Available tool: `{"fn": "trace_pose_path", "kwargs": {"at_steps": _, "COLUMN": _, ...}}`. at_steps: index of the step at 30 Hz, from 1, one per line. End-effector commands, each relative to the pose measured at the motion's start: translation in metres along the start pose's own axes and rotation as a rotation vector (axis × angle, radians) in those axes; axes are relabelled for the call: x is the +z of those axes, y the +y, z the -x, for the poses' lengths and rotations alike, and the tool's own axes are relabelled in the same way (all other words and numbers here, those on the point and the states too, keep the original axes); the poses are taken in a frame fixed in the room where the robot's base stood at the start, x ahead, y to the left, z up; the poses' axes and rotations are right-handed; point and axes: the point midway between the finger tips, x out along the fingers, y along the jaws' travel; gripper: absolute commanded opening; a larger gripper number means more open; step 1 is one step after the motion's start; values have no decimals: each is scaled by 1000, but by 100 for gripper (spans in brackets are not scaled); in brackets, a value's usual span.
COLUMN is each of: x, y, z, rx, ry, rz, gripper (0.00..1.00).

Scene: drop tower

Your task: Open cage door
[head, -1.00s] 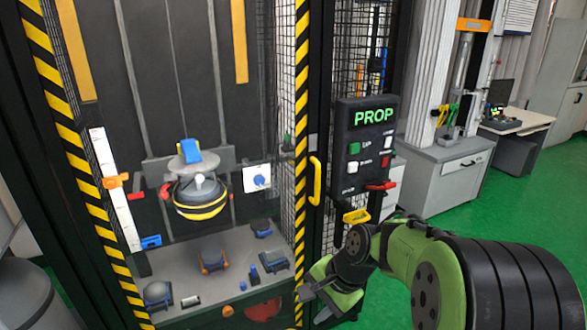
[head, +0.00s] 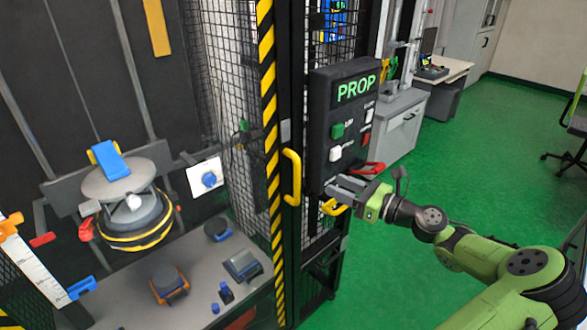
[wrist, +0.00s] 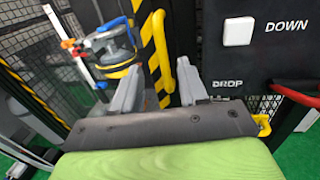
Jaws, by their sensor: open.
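The cage door has a black frame with a yellow-and-black striped edge (head: 268,120) and looks shut against the post. Its yellow bar handle (head: 292,177) stands upright on that edge. My gripper (head: 338,188) is open and empty, to the right of the handle and just below the control box in the head view. In the wrist view, the handle (wrist: 160,45) shows ahead between the open fingers of my gripper (wrist: 159,82), nearer the right finger. It appears apart from the fingers.
The control box (head: 345,115) reads PROP and has several buttons and a red lever (head: 366,168) close above my gripper. A yellow bracket (head: 333,208) sits below it. Behind the door hangs a round weight (head: 135,222) above a grey base.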

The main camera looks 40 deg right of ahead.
Motion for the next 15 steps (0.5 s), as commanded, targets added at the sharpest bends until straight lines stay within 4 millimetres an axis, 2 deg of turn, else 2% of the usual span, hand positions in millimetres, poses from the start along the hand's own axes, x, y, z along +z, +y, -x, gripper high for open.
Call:
{"fn": "trace_pose_path", "kwargs": {"at_steps": 1, "x": -3, "y": 2, "z": -14, "rx": 8, "ry": 1, "rz": 1, "gripper": 43}}
{"fn": "trace_pose_path", "kwargs": {"at_steps": 9, "x": -3, "y": 2, "z": -83, "rx": 7, "ry": 1, "rz": 3, "gripper": 43}}
{"fn": "trace_pose_path", "kwargs": {"at_steps": 15, "x": -3, "y": 2, "z": -120, "rx": 5, "ry": 3, "rz": 2, "gripper": 43}}
